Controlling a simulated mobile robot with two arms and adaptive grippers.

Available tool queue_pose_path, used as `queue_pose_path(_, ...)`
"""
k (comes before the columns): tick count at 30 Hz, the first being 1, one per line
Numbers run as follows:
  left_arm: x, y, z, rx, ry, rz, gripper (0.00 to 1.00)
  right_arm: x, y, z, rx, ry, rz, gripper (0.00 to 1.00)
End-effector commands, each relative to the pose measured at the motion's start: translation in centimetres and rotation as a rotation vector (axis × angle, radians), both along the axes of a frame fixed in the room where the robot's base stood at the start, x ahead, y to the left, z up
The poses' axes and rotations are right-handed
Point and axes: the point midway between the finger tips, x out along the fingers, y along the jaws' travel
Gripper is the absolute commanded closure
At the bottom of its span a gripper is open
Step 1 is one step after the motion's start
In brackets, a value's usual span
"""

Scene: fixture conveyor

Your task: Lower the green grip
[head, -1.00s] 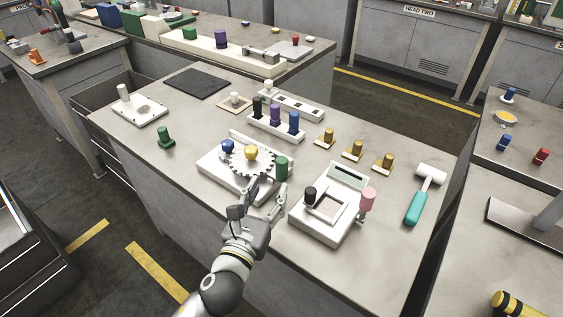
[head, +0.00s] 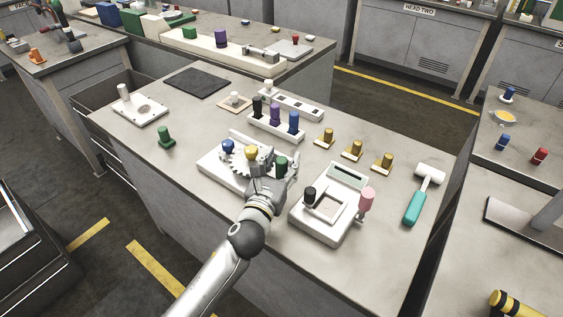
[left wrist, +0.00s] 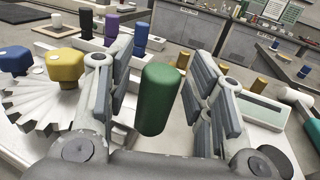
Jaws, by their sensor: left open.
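The green grip (head: 282,163) is an upright green cylinder at the right side of the white gear fixture (head: 211,169). My left gripper (head: 274,170) is at it, open. In the left wrist view the green grip (left wrist: 158,98) stands between the two spread fingers, with a visible gap on each side. The toothed grey gear (left wrist: 42,105) with a yellow knob (left wrist: 66,66) lies left of the fingers. My right gripper is not in view.
A white scale-like device (head: 322,232) with a pink grip (head: 367,198) stands close on the right. A blue knob (head: 228,146) is on the fixture's left. Another green piece (head: 166,137) stands farther left. A teal-handled mallet (head: 415,207) lies at the right.

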Motion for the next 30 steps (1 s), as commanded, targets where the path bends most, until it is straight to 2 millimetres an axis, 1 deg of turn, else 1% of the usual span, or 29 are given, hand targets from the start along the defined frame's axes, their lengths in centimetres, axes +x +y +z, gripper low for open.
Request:
queue_pose_path(3,0.0,0.0,0.0,0.0,0.0,0.0,0.51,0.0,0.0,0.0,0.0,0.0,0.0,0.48)
queue_pose_path(4,0.0,0.0,0.0,0.0,0.0,0.0,0.54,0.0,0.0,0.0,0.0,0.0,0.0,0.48)
queue_pose_path(12,0.0,0.0,0.0,-0.001,0.001,0.0,0.89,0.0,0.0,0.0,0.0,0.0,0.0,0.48)
queue_pose_path(15,0.0,0.0,0.0,-0.001,0.001,0.0,1.0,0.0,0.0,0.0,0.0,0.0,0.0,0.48)
queue_pose_path(21,-0.1,0.0,-0.2,0.0,0.001,0.0,1.0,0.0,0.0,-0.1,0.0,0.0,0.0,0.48)
queue_pose_path(23,-0.1,0.0,-0.7,0.001,0.002,0.0,1.0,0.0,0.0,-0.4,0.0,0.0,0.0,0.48)
queue_pose_path(27,-0.1,0.0,-2.4,0.001,0.003,-0.001,1.0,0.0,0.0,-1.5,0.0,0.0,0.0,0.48)
queue_pose_path(30,-0.1,0.0,-2.9,0.0,0.003,-0.001,1.0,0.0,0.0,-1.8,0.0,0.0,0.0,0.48)
